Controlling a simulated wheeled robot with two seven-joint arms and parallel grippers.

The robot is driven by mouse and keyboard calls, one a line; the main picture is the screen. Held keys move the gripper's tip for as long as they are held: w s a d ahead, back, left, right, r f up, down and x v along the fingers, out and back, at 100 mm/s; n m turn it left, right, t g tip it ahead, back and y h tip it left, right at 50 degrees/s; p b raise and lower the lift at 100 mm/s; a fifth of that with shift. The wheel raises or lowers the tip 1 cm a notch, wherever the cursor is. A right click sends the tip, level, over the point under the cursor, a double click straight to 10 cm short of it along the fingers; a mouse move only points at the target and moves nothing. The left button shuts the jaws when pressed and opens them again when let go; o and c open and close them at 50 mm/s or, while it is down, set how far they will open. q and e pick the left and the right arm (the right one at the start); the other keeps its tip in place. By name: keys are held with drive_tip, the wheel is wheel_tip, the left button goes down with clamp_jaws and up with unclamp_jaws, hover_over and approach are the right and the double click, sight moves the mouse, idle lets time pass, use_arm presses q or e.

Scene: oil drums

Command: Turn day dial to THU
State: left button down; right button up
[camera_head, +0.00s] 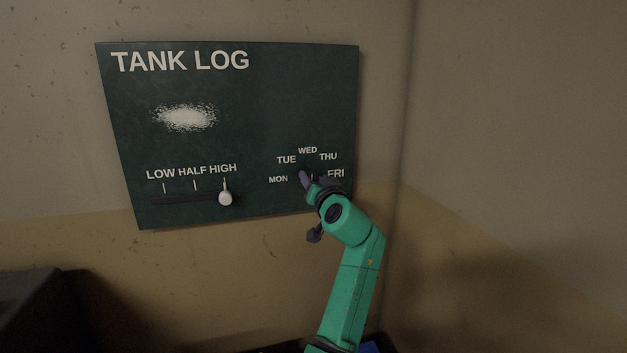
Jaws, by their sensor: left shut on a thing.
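The day dial (304,173) is on the lower right of the dark green TANK LOG board (250,105). The labels MON, TUE, WED, THU (328,156) and FRI are arranged in an arc around it. My left gripper (309,182) is at the dial, shut on it. The gripper and wrist hide most of the dial, so I cannot tell which day it points to. My teal left arm reaches up from the bottom of the view. My right gripper is not in view.
A slider with a white knob (225,198) stands at HIGH on the board's lower left. A white smudge (186,117) marks the board above it. A wall corner is just right of the board. A dark object (35,310) is at the lower left.

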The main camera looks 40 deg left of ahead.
use_arm(q)
drive_tip(key=shift+m, duration=0.6)
drive_tip(key=shift+m+p, duration=0.8)
drive_tip(key=shift+m, duration=0.4)
drive_tip(key=shift+m+p, duration=1.15)
drive_tip(key=shift+m, duration=1.05)
drive_tip(key=shift+c, duration=1.8)
unclamp_jaws()
drive_tip(key=shift+a, duration=0.15)
drive_tip(key=b+v, duration=0.4)
drive_tip(key=v, duration=1)
drive_tip(key=shift+b, duration=0.3)
